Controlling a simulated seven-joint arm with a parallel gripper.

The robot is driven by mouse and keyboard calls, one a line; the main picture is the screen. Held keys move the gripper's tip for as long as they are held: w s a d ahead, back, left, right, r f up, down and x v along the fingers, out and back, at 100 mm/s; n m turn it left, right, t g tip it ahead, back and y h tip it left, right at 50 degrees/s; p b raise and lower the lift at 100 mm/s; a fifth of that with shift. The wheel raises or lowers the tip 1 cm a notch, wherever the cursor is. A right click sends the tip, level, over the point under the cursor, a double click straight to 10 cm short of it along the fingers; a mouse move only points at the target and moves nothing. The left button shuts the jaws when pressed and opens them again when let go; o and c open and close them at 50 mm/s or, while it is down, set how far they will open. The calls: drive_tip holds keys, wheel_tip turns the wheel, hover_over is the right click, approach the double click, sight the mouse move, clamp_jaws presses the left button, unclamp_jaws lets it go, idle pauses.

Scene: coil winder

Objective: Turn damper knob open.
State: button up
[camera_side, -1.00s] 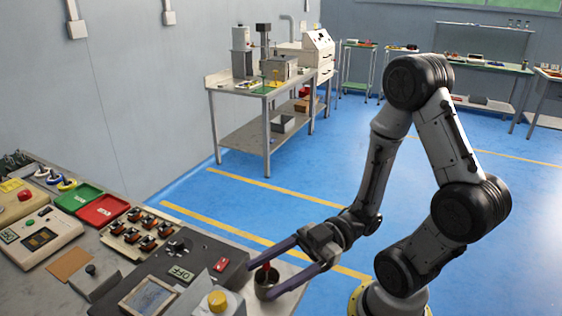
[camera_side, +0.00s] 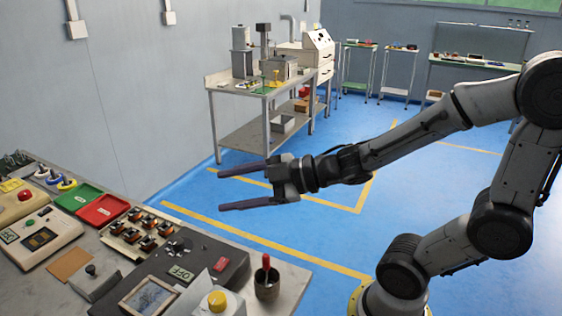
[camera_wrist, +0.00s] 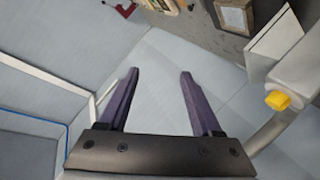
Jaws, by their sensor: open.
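My gripper (camera_side: 220,189) is open and empty. It is raised above the far side of the bench and points left. In the wrist view its two purple fingers (camera_wrist: 158,73) are spread with nothing between them. A yellow knob (camera_side: 217,301) sits on a pale part at the bottom edge of the side view, nearer the camera than my gripper and well apart from it. The wrist view shows a yellow knob (camera_wrist: 277,100) on a pale, duct-like part to the right of my fingers. It looks like the same knob. Its turn position is too small to tell.
A dark cup (camera_side: 267,285) with a red-handled tool stands on the bench corner. A dark panel (camera_side: 232,262) with an OFF sign, a wood-framed tray (camera_side: 148,297), a red bin (camera_side: 103,210) and a green bin (camera_side: 75,197) crowd the bench. The air around my gripper is clear.

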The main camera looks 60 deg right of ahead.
drive_tip(key=s+d+r+m+g+h, duration=0.2)
drive_tip(key=s+d+m+h, duration=0.4)
drive_tip(key=m, duration=0.3)
drive_tip(key=shift+d+r+m+h, duration=0.3)
drive_tip(key=shift+d+r+h, duration=0.2)
drive_tip(key=shift+d+r, duration=0.25)
drive_tip(key=shift+f, duration=0.15)
